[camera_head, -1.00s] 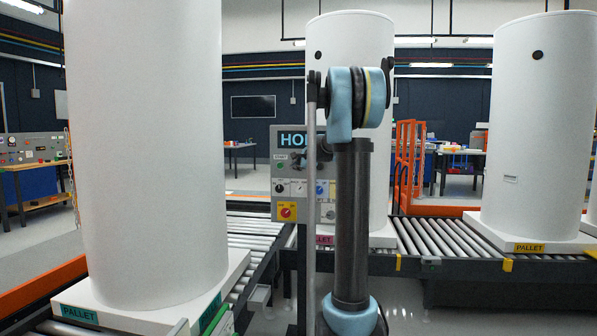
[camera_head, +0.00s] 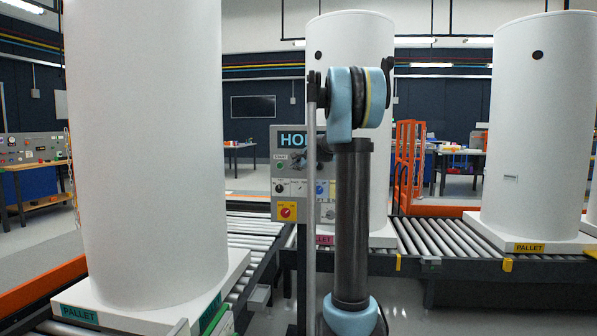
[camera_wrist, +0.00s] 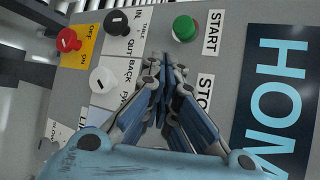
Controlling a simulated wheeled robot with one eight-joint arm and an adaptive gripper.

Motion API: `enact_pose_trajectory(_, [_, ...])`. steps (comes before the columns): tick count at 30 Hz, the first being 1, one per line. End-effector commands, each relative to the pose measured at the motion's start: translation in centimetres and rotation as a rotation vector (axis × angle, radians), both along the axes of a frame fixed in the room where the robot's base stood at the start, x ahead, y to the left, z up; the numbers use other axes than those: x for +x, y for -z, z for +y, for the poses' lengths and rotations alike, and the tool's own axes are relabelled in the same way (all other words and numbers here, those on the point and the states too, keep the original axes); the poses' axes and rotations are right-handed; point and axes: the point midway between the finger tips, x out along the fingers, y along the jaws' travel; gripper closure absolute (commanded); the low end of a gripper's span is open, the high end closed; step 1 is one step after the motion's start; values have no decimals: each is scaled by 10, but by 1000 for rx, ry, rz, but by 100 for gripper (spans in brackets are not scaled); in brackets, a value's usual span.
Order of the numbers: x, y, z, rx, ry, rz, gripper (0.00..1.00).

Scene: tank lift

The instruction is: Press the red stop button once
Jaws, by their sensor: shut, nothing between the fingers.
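The grey control panel (camera_head: 290,219) stands behind my arm in the head view and fills much of the wrist view. In the wrist view, the green button (camera_wrist: 185,28) sits beside the START label (camera_wrist: 212,32). The STOP label (camera_wrist: 204,90) shows just right of my gripper. The red stop button itself is not visible; my fingers cover the area beside its label. My gripper (camera_wrist: 166,62) is shut and empty, its fingertips close over the panel. I cannot tell whether they touch it.
A red rotary switch (camera_wrist: 68,40) on a yellow plate, a black knob (camera_wrist: 118,22) and a white knob (camera_wrist: 103,80) are near my fingers. A large white tank (camera_head: 145,150) on a pallet stands left. Roller conveyors (camera_head: 440,238) run beside and behind the panel.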

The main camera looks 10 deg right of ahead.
Motion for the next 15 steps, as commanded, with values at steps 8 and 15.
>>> enact_pose_trajectory(8, [0, 0, 0, 0, 0, 0, 100])
enact_pose_trajectory(15, [6, -1, -3, 0, 0, 0, 100])
